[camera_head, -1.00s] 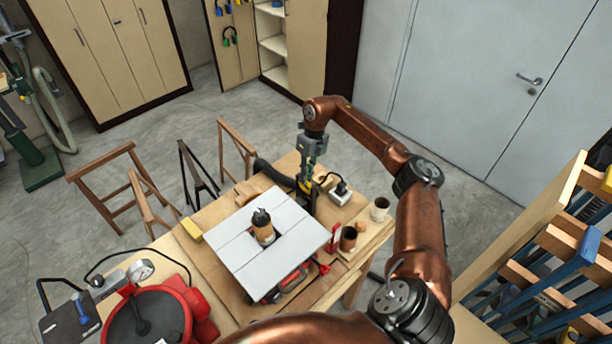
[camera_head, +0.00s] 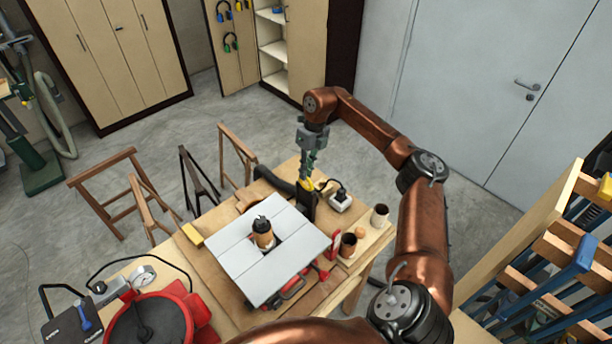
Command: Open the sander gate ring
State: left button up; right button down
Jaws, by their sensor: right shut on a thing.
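The sander (camera_head: 262,233) has an orange-brown spindle with a black top and stands up through a pale grey table top (camera_head: 298,245). Behind it, at the back edge of the bench, a dark upright gate part (camera_head: 306,202) joins a black hose (camera_head: 273,179). A small yellow ring (camera_head: 319,185) shows at its top. My right gripper (camera_head: 307,181) points down over it, shut on the yellow ring. The fingers hide part of the ring, and the exact grip is too small to see. My left gripper is not in view.
A white socket box (camera_head: 339,201) with a black plug sits right of the gate. Brown cups (camera_head: 348,245) stand at the bench's right end. A yellow block (camera_head: 193,235) and a red round machine (camera_head: 147,322) are on the left. Wooden trestles (camera_head: 105,180) stand behind.

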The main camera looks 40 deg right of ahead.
jog(key=c, duration=2)
grip_release()
jog(key=shift+f, duration=0.1)
jog(key=r, duration=0.4)
jog(key=d+r, duration=0.1)
jog(key=r, duration=0.3)
jog(key=d+r, duration=0.1)
jog(key=r, duration=0.2)
jog(key=shift+w+d+r, duration=0.1)
jog(key=shift+d+r, duration=0.1)
jog(key=shift+r, duration=0.2)
